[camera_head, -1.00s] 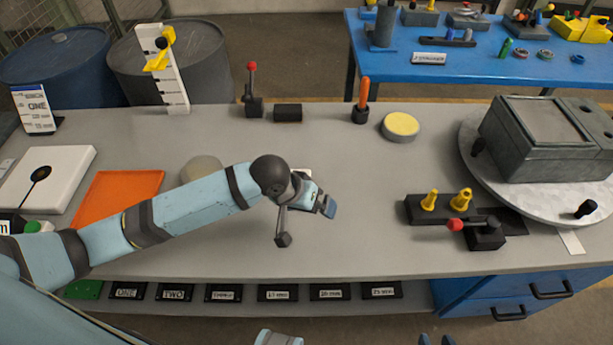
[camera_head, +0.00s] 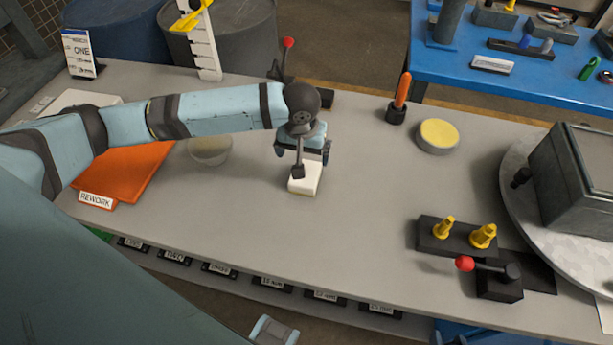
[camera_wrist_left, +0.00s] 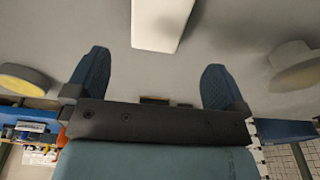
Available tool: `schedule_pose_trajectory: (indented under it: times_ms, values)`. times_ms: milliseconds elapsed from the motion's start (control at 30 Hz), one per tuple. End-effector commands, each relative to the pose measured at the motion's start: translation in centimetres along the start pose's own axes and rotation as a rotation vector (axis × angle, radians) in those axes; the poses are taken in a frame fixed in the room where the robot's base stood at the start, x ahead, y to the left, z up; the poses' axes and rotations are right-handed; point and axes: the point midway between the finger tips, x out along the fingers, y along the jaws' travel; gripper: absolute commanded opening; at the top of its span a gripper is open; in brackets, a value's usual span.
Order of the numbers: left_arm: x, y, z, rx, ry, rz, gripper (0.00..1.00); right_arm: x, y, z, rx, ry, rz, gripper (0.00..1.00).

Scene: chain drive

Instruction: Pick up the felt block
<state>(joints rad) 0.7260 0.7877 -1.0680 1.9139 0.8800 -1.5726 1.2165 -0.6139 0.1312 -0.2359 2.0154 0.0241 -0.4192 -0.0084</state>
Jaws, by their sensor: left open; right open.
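The felt block is a small white block (camera_head: 306,179) with a tan lower edge, on the grey bench left of centre. My left gripper (camera_head: 303,153) is open just above and behind it in the head view, with the wrist part covering some of the block. In the left wrist view the white block (camera_wrist_left: 160,22) shows at the top, between the lines of the two blue fingers (camera_wrist_left: 157,82) but beyond their tips. The fingers are apart and hold nothing.
An orange rework mat (camera_head: 130,175) and a pale round dish (camera_head: 210,150) lie to the left. A yellow-topped round tin (camera_head: 438,136), an orange-handled tool (camera_head: 402,92) and a black block with yellow pegs (camera_head: 455,238) stand to the right. Bench around the block is clear.

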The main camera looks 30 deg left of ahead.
Motion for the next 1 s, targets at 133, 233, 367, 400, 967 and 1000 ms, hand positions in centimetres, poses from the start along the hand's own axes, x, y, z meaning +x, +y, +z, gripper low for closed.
schedule_pose_trajectory:
  times_ms: [133, 233, 367, 400, 967, 1000]
  values:
    - [2.9, 0.1, 0.1, 0.000, -0.001, 0.001, 1.00, 0.1, -0.1, 0.3, 0.004, -0.002, -0.002, 0.43]
    - [4.0, 0.1, 0.1, 0.001, 0.000, 0.001, 1.00, 0.2, -0.1, 0.2, 0.005, 0.000, -0.002, 0.43]
    - [4.8, 0.1, 0.1, 0.001, 0.000, 0.001, 1.00, 0.2, 0.0, 0.0, 0.004, 0.003, 0.000, 0.43]
    - [5.1, 0.1, 0.1, 0.001, 0.000, 0.001, 1.00, 0.2, 0.0, -0.1, 0.004, 0.004, 0.000, 0.43]
    - [9.8, 0.2, 0.5, 0.002, 0.002, 0.002, 1.00, 0.5, 0.2, 0.1, 0.007, 0.001, 0.002, 0.43]
    - [9.8, 0.2, 0.5, 0.002, 0.002, 0.002, 1.00, 0.5, 0.2, 0.1, 0.007, 0.001, 0.002, 0.43]
